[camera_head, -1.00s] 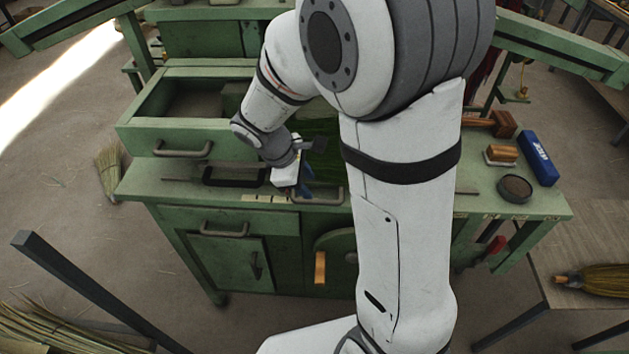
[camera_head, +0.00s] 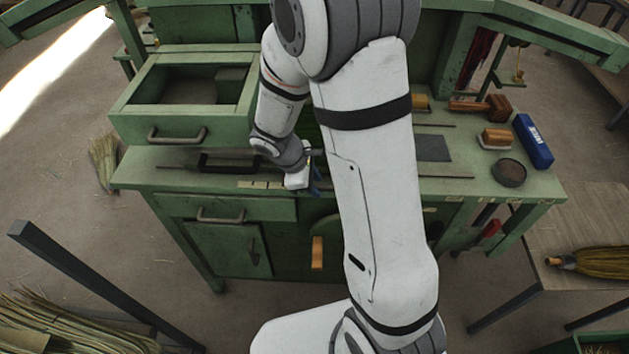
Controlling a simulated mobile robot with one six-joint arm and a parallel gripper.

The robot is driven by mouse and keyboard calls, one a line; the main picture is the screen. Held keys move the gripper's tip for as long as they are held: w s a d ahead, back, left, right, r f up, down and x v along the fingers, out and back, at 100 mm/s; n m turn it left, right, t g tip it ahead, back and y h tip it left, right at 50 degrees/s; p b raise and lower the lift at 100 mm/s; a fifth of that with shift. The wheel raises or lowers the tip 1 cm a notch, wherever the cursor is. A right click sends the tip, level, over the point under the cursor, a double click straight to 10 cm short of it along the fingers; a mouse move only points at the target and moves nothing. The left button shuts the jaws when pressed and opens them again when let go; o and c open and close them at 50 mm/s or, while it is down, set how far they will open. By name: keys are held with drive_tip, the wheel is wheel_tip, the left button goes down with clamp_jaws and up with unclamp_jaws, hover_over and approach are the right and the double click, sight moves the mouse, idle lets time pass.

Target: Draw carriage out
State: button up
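My gripper (camera_head: 314,184) is low over the front part of the green workbench, left of the middle, and my arm link covers its right side. Its fingertips are small and mostly hidden, so I cannot see whether they are apart or closed on anything. A narrow piece of dark green surface (camera_head: 309,126) shows behind my wrist; it may be part of the carriage, but my arm hides most of that area. A black handle-like frame (camera_head: 228,154) lies on the bench just left of my gripper.
The workbench (camera_head: 140,176) carries an open drawer box (camera_head: 150,128) at upper left. At right are a blue box (camera_head: 533,141), a brush (camera_head: 495,138), a round dark dish (camera_head: 508,173) and a wooden mallet (camera_head: 480,105). A dark post (camera_head: 90,275) stands front left.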

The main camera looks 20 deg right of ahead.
clamp_jaws()
idle(0.5)
